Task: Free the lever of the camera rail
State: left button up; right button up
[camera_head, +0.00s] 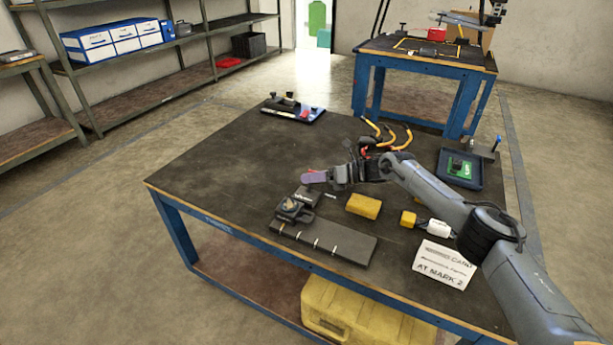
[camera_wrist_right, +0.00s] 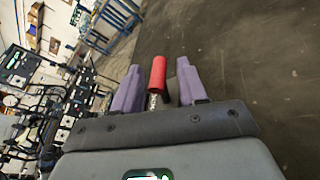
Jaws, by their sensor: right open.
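My right gripper (camera_head: 313,177) reaches in from the right over the table, with its purple fingertips pointing left. In the right wrist view its two purple fingers (camera_wrist_right: 158,82) stand apart, one on each side of a red lever grip (camera_wrist_right: 157,73) on a metal stem. I cannot tell whether either finger touches the grip. A dark rail-like bar with white marks (camera_head: 330,245), probably the camera rail, lies near the table's front edge. A dark block with a knob (camera_head: 293,209) sits at its left end. Another small dark block (camera_head: 306,197) is just below the gripper. My left gripper is out of view.
A yellow block (camera_head: 363,206), a smaller yellow block (camera_head: 408,219) and a white card reading "AT MARK 2" (camera_head: 443,265) lie to the right. A tray with a green board (camera_head: 461,168) is at the back right. The table's left side (camera_head: 225,170) is clear.

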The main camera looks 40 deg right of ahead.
jog(key=p+v, duration=0.3)
jog(key=v, duration=0.5)
jog(key=shift+r, duration=0.1)
jog(key=shift+s+d, duration=0.35)
jog(key=shift+o, duration=0.4)
